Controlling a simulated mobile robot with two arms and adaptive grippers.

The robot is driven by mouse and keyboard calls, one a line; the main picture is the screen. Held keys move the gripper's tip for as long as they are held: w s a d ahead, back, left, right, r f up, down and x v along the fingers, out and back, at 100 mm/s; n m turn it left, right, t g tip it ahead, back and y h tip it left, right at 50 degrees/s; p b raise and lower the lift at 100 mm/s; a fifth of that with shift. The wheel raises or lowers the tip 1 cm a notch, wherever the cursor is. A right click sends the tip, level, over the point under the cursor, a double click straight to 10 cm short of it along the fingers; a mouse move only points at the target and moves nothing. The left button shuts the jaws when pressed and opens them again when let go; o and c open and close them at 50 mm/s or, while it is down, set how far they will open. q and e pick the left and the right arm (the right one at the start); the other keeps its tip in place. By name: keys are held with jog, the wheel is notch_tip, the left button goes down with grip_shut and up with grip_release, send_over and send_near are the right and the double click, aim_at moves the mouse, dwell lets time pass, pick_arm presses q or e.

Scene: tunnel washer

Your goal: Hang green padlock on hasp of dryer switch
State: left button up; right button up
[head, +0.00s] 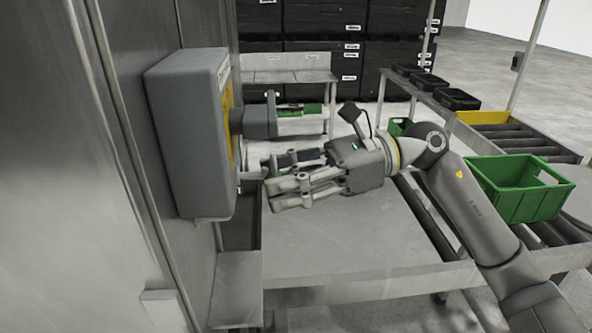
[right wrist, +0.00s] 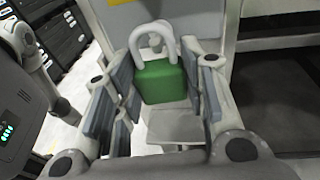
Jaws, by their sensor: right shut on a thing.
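The dryer switch is a grey box (head: 188,135) on the metal wall at left, with a yellow plate and a protruding grey handle (head: 262,118). My right gripper (head: 270,182) is just right of the box, below the handle, fingers pointing at the box's front. It is shut on the green padlock (right wrist: 162,82), which shows between the finger pads in the right wrist view, its pale shackle (right wrist: 150,36) upward. The fingers mostly hide the padlock in the head view. I cannot tell whether the shackle is around the hasp. My left gripper is not in view.
A grey table (head: 350,236) lies below the gripper. A green crate (head: 515,194) stands on the roller conveyor at right. A bench (head: 290,76) with green items stands behind. Black crates (head: 325,55) are stacked at the back.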

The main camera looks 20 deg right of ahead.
jog(key=shift+w+a+r+p, duration=0.1)
jog(key=shift+w+a+p, duration=0.05)
jog(key=shift+a+p, duration=0.35)
jog(key=shift+w+a+f, duration=0.1)
jog(key=shift+a+f, duration=0.15)
jog(key=shift+w+a+f+b, duration=0.15)
jog(key=shift+a+f+b, duration=0.4)
jog(key=shift+b, duration=0.45)
jog(key=shift+d, duration=0.1)
jog(key=o, duration=1.4)
jog(key=shift+c, duration=0.2)
